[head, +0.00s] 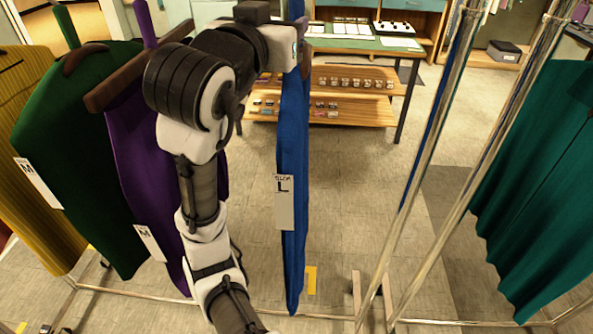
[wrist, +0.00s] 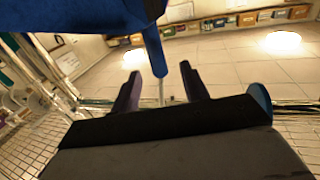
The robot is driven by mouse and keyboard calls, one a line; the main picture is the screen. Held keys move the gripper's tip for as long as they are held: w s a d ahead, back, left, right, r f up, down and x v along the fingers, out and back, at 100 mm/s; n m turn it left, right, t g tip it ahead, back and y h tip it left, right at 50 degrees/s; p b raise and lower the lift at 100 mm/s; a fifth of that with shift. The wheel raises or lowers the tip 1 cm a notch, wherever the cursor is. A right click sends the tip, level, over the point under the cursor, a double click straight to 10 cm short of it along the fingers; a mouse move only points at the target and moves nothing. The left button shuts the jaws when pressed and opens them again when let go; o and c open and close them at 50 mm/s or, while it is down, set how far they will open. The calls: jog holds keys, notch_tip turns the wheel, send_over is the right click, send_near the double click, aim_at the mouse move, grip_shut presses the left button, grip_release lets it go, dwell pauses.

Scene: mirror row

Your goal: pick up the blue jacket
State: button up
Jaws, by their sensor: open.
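The blue jacket (head: 292,160) hangs edge-on in the middle of the head view, with a white size tag marked L. Its top is partly covered by my arm. In the wrist view, blue cloth (wrist: 75,14) fills the upper left. My gripper (wrist: 160,73) is open, its two dark fingers apart. A narrow blue upright piece shows between the fingers in that view; I cannot tell if it is inside the jaws or beyond them. In the head view my wrist is at the jacket's top, and the fingers are hard to make out.
A purple garment (head: 138,180) hangs close on the left, then a green one (head: 75,140) and a yellow one (head: 30,150). A teal garment (head: 545,190) hangs at right beyond metal posts (head: 440,140). A display table (head: 360,45) stands behind.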

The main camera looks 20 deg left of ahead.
aim_at(300, 15)
jog(key=w, duration=0.3)
jog(key=shift+p, duration=0.3)
jog(key=w+p, duration=0.1)
jog(key=w, duration=0.1)
jog(key=w+p, duration=0.1)
jog(key=w, duration=0.1)
jog(key=shift+d+f+p, duration=0.1)
jog(key=shift+d+p, duration=0.1)
jog(key=shift+p, duration=0.1)
jog(key=shift+w+f, duration=0.15)
jog(key=shift+w, duration=0.45)
grip_shut()
